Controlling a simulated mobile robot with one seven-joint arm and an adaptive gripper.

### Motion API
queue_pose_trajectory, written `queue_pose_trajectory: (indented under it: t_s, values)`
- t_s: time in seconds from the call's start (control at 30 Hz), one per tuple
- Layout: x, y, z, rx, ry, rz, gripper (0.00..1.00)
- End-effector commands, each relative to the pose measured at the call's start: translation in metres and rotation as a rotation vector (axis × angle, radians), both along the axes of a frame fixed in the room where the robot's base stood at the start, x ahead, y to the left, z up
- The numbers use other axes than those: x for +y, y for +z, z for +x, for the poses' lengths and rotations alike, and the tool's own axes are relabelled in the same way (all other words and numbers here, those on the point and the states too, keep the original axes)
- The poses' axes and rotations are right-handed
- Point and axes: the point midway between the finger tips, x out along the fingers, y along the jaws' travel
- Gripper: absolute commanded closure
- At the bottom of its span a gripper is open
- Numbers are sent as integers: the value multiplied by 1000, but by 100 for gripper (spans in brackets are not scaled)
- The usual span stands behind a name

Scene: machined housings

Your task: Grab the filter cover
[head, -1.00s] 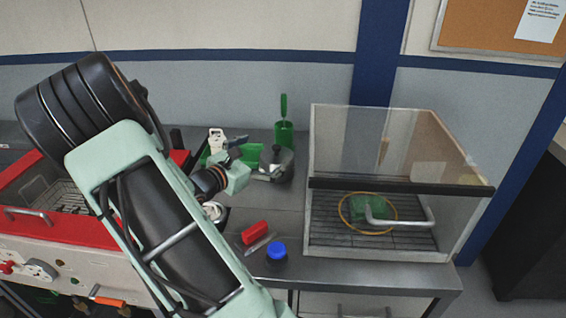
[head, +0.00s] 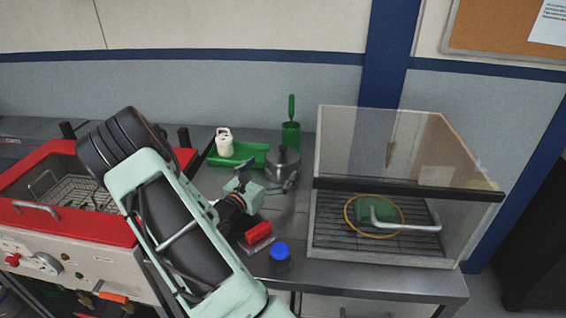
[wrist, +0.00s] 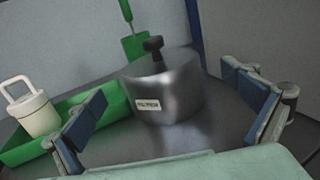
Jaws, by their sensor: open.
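A round grey metal housing (head: 283,163) with a dark knob on top stands on the bench. It appears to be the filter cover. In the wrist view the metal housing (wrist: 165,95) stands upright, with a small light label on its side, too blurred to read. My gripper (head: 243,168) is in front of it and to its left in the head view. In the wrist view my gripper (wrist: 165,86) is open, with one blue-padded finger on each side of the housing in the picture. The fingers are empty, and I see no contact with the housing.
A green tray (head: 256,151) with a white canister (head: 224,141) is left of the housing. A red object (head: 259,232) and blue-capped jar (head: 279,252) are in front. A clear-fronted case (head: 410,258) stands at right.

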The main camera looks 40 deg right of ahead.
Motion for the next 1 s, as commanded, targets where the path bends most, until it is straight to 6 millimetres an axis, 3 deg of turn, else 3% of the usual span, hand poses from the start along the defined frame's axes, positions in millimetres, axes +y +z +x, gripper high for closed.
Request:
queue_pose_trajectory:
  t_s: [0.4,0.7,1.0]
  values:
    - [-55,1,15,1,0,0,0]
    - [-60,0,17,1,1,1,0]
    - [-60,0,17,1,1,1,31]
